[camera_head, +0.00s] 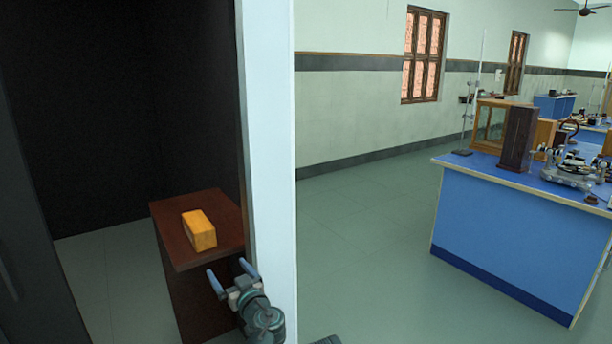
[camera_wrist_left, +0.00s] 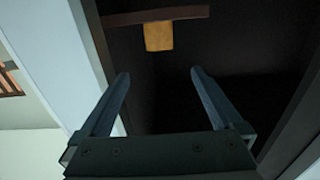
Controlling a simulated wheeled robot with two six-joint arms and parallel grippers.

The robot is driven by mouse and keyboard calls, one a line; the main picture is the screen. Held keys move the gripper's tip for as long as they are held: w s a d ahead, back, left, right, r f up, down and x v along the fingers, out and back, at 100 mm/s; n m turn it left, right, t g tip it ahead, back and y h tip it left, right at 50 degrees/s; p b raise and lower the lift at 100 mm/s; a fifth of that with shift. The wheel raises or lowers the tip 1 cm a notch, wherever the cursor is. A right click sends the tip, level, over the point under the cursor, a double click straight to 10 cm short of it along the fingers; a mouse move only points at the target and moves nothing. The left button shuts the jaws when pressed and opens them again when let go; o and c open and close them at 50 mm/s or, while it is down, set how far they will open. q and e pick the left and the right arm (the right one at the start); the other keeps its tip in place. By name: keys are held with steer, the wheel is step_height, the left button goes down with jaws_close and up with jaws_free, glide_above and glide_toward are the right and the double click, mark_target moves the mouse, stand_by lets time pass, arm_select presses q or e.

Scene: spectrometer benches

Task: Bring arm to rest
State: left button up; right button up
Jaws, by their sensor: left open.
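My left gripper (camera_head: 231,275) is open and empty in front of the dark red-brown table (camera_head: 170,219), below and to the right of the yellow-orange box on it. In the left wrist view its two blue fingers (camera_wrist_left: 158,98) are spread apart with nothing between them. The yellow-orange box (camera_head: 199,229) lies on the table top, apart from the gripper. It also shows beyond the fingers in the left wrist view (camera_wrist_left: 158,36), against the table edge (camera_wrist_left: 190,12). My right gripper is in neither view.
A white door post (camera_head: 268,150) stands right beside my left arm. Dark walls (camera_head: 120,100) enclose the table. To the right, a blue bench (camera_head: 510,230) carries a dark upright block (camera_head: 517,138) and a spectrometer (camera_head: 575,170). The green floor (camera_head: 370,230) between post and bench is clear.

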arm_select(q)
steer(key=s+d+f+m+g+h, duration=0.3)
steer(key=s+f+g, duration=0.3)
steer(key=s+f, duration=0.3)
steer(key=s+d+f+m+g+h, duration=0.3)
steer(key=s+d+f+g, duration=0.15)
steer(key=s+f, duration=0.45)
steer(key=s+d+f+m+g+h, duration=0.3)
steer(key=s+d+m+g, duration=0.25)
steer(key=s, duration=0.25)
step_height(320, 180, up, 16)
steer(key=t+p, duration=0.1)
steer(key=p, duration=1.5)
steer(key=shift+w+d+f+n, duration=0.25)
steer(key=shift+w+d+n, duration=0.1)
steer(key=shift+w, duration=0.1)
